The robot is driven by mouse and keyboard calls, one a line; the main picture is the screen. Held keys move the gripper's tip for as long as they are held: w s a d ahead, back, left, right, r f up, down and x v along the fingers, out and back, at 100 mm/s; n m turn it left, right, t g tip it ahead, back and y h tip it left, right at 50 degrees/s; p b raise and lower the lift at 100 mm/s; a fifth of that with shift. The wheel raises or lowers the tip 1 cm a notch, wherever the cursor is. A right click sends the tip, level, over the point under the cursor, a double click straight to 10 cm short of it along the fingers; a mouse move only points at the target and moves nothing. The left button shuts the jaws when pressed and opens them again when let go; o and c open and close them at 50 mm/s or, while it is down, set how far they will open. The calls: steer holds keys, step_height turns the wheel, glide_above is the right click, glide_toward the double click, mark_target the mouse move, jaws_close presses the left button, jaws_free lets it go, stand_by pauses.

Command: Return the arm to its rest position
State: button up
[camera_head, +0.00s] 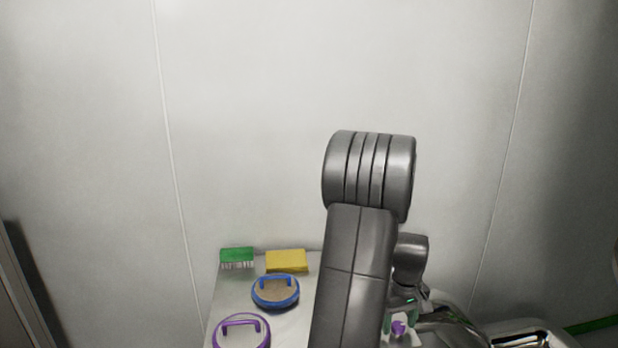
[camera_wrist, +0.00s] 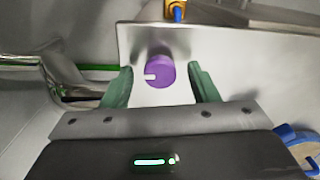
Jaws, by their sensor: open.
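My gripper (camera_wrist: 160,88) is open in the wrist view, with its two green fingers apart. A purple round knob (camera_wrist: 160,72) with a white mark shows between and beyond the fingers, on a pale metal panel (camera_wrist: 200,45). I cannot tell whether the fingers touch it. In the head view my arm is raised and bent in front of the wall, and it hides part of the bench. My gripper's green fingers (camera_head: 400,322) show low behind the arm, around the purple knob (camera_head: 398,328).
A steel bench (camera_head: 232,296) holds a green brush (camera_head: 237,256), a yellow block (camera_head: 287,261), a blue-rimmed lid (camera_head: 276,291) and a purple-rimmed lid (camera_head: 241,333), left of my arm. Shiny metal equipment (camera_head: 450,330) stands at right. The white wall (camera_head: 250,120) rises behind.

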steer(key=n, duration=0.6)
steer(key=shift+b, duration=0.3)
steer(key=n, duration=0.5)
steer(key=shift+b, duration=0.3)
steer(key=shift+r, duration=0.1)
